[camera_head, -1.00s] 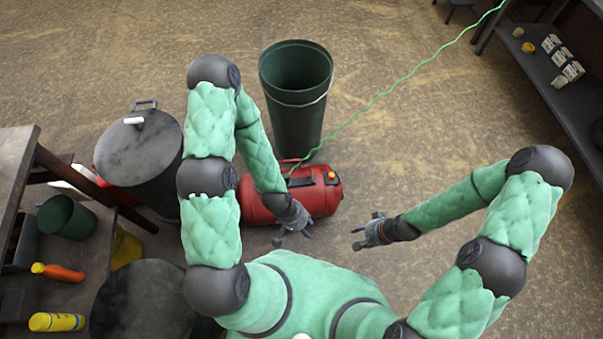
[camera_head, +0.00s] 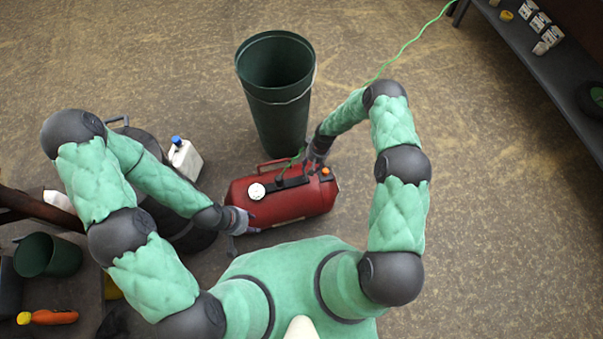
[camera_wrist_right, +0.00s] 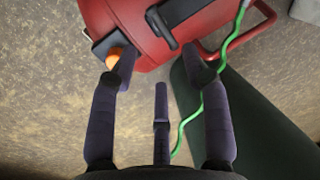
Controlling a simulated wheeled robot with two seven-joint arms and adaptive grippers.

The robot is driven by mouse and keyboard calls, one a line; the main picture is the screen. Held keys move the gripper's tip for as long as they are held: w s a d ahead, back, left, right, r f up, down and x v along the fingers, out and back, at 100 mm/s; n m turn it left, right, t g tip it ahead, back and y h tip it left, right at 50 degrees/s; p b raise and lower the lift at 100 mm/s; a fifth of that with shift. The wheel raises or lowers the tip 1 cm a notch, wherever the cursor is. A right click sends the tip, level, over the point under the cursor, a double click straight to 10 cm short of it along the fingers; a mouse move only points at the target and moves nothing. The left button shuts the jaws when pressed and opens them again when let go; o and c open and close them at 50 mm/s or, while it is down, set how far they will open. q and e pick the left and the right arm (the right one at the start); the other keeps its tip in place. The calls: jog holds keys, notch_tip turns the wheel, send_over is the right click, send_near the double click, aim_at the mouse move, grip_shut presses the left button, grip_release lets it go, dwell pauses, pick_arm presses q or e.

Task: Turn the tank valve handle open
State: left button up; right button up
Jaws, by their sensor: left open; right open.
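The red tank (camera_head: 290,205) lies on its side on the floor, with a white round gauge (camera_head: 256,191) and an orange knob (camera_head: 325,171) on top. In the right wrist view the orange knob (camera_wrist_right: 113,62) sits on a black block beside the left fingertip; whether they touch is unclear. A black bar (camera_wrist_right: 161,26) is farther along the tank. I cannot tell which part is the valve handle. My right gripper (camera_head: 314,158) is open and empty at the tank's far right side. My left gripper (camera_head: 243,225) is open beside the tank's left end.
A tall green bin (camera_head: 275,90) stands just behind the tank. A white jug (camera_head: 186,160) with a blue cap stands left.

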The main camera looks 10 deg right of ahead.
aim_at(305, 176)
jog(key=f+b, duration=0.1)
jog(key=f, duration=0.2)
jog(key=a+f+b, duration=0.1)
jog(key=f, duration=0.2)
jog(key=f+b, duration=0.1)
jog(key=f, duration=0.2)
jog(key=shift+a+f+b, duration=0.1)
jog(key=shift+a+b, duration=0.2)
jog(key=shift+a, duration=0.1)
grip_shut()
